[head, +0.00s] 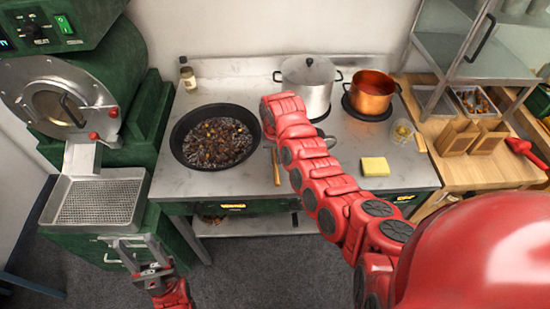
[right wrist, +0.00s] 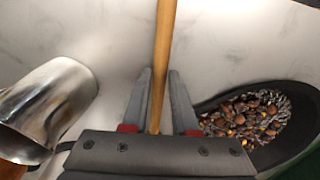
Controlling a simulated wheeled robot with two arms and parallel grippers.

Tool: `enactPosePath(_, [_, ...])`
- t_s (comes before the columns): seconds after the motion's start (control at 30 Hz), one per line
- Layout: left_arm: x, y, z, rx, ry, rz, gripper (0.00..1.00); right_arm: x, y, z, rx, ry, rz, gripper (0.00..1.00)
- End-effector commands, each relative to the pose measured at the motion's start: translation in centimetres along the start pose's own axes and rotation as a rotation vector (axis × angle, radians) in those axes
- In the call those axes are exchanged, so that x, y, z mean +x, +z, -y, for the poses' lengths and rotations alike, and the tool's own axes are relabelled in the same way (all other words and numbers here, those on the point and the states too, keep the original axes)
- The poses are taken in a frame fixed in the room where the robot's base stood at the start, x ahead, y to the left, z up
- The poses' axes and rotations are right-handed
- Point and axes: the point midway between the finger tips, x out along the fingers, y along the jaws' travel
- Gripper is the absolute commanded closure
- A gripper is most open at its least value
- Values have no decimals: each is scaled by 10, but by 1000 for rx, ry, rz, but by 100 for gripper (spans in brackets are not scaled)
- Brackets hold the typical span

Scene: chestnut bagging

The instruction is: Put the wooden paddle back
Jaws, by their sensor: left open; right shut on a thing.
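The wooden paddle (right wrist: 163,60) shows as a light brown shaft between the two fingers of my right gripper (right wrist: 160,85) in the right wrist view, which is shut on it. In the head view, part of the paddle (head: 276,170) shows just below my right arm, over the steel counter between the pan and the pots. My right gripper is mostly hidden by my arm there. The paddle's far end is out of sight. My left gripper (head: 130,246) is open and empty at the lower left, in front of the green machine.
A black pan (head: 178,157) of chestnuts stands on the counter (head: 225,185). A steel pot (head: 308,82) and a copper pot (head: 371,92) stand behind. A yellow sponge (head: 375,166) lies right. A mesh tray (head: 95,201) is at left; paper bags (head: 460,136) are at right.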

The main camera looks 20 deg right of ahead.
Motion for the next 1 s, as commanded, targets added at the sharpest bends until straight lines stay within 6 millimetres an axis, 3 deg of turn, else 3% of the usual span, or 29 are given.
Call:
enactPosePath(0.2, [-4,1,0,0,0,0,50,5,0,0,0,0,0,100])
enactPosePath(0.23, [-4,1,0,0,0,0,50,5,0,0,0,0,0,72])
enactPosePath(0.43, [-3,0,0,0,0,0,50,4,0,0,0,0,0,38])
enactPosePath(0.77, [-4,1,0,0,0,0,50,3,0,0,0,0,-1,38])
enactPosePath(1.0, [-14,2,-1,0,0,0,50,-20,-1,1,1,-2,-3,38])
